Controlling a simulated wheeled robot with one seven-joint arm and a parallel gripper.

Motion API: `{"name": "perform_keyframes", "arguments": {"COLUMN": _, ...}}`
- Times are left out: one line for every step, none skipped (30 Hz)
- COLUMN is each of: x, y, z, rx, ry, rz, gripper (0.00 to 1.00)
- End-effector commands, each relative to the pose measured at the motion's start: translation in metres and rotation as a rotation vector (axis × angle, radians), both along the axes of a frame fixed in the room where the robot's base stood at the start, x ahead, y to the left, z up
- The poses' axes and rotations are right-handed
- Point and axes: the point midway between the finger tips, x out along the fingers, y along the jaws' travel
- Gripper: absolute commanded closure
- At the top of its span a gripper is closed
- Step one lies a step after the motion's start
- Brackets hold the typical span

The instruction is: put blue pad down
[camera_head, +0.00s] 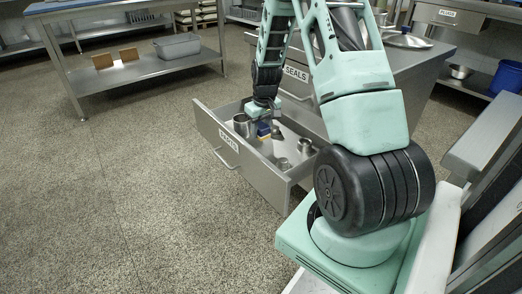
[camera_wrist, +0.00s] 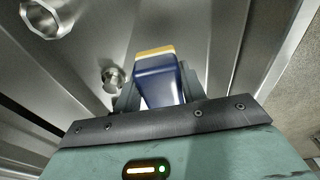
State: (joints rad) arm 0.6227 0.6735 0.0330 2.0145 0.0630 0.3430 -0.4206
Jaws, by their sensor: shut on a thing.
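The blue pad (camera_wrist: 160,84) has a yellow edge. It is held between the fingers of my gripper (camera_wrist: 158,92), which is shut on it. In the head view the pad (camera_head: 263,130) shows small under my gripper (camera_head: 268,120), at the open drawer (camera_head: 208,127). The pad seems to be over or inside the drawer; its height above the drawer floor is hard to tell. The fingers hide the pad's sides.
The drawer holds a metal cup (camera_head: 240,126) and several small metal fittings (camera_head: 283,163). A fitting (camera_wrist: 113,79) shows left of the pad in the wrist view. The "SEALS" drawer front (camera_head: 296,74) is closed. A low steel table (camera_head: 140,72) stands at the back left.

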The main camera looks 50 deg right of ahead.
Motion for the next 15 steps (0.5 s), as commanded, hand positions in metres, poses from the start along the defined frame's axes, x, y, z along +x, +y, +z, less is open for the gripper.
{"name": "perform_keyframes", "arguments": {"x": 0.000, "y": 0.000, "z": -0.012, "rx": 0.000, "ry": 0.001, "rz": 0.000, "gripper": 0.88}}
{"name": "perform_keyframes", "arguments": {"x": 0.000, "y": 0.000, "z": -0.015, "rx": 0.001, "ry": 0.001, "rz": 0.000, "gripper": 0.88}}
{"name": "perform_keyframes", "arguments": {"x": 0.000, "y": 0.000, "z": -0.018, "rx": 0.001, "ry": 0.001, "rz": 0.000, "gripper": 0.88}}
{"name": "perform_keyframes", "arguments": {"x": 0.000, "y": 0.000, "z": -0.020, "rx": 0.001, "ry": 0.001, "rz": 0.000, "gripper": 0.88}}
{"name": "perform_keyframes", "arguments": {"x": 0.000, "y": 0.000, "z": -0.022, "rx": 0.000, "ry": 0.001, "rz": 0.000, "gripper": 0.88}}
{"name": "perform_keyframes", "arguments": {"x": 0.000, "y": 0.000, "z": -0.026, "rx": 0.000, "ry": 0.000, "rz": 0.000, "gripper": 0.88}}
{"name": "perform_keyframes", "arguments": {"x": 0.000, "y": 0.000, "z": -0.031, "rx": 0.000, "ry": 0.000, "rz": 0.000, "gripper": 0.88}}
{"name": "perform_keyframes", "arguments": {"x": 0.000, "y": 0.000, "z": -0.036, "rx": 0.000, "ry": 0.000, "rz": 0.000, "gripper": 0.88}}
{"name": "perform_keyframes", "arguments": {"x": 0.000, "y": 0.001, "z": -0.043, "rx": 0.001, "ry": 0.001, "rz": -0.001, "gripper": 0.88}}
{"name": "perform_keyframes", "arguments": {"x": 0.000, "y": 0.001, "z": -0.049, "rx": 0.002, "ry": 0.002, "rz": -0.001, "gripper": 0.88}}
{"name": "perform_keyframes", "arguments": {"x": 0.000, "y": 0.001, "z": -0.054, "rx": 0.002, "ry": 0.002, "rz": -0.001, "gripper": 0.88}}
{"name": "perform_keyframes", "arguments": {"x": 0.000, "y": 0.000, "z": -0.060, "rx": 0.001, "ry": 0.001, "rz": -0.001, "gripper": 0.88}}
{"name": "perform_keyframes", "arguments": {"x": 0.000, "y": 0.000, "z": -0.063, "rx": 0.000, "ry": 0.000, "rz": -0.001, "gripper": 0.88}}
{"name": "perform_keyframes", "arguments": {"x": 0.000, "y": 0.000, "z": -0.065, "rx": 0.000, "ry": 0.000, "rz": -0.001, "gripper": 0.88}}
{"name": "perform_keyframes", "arguments": {"x": 0.000, "y": 0.000, "z": -0.066, "rx": 0.000, "ry": 0.000, "rz": -0.001, "gripper": 0.88}}
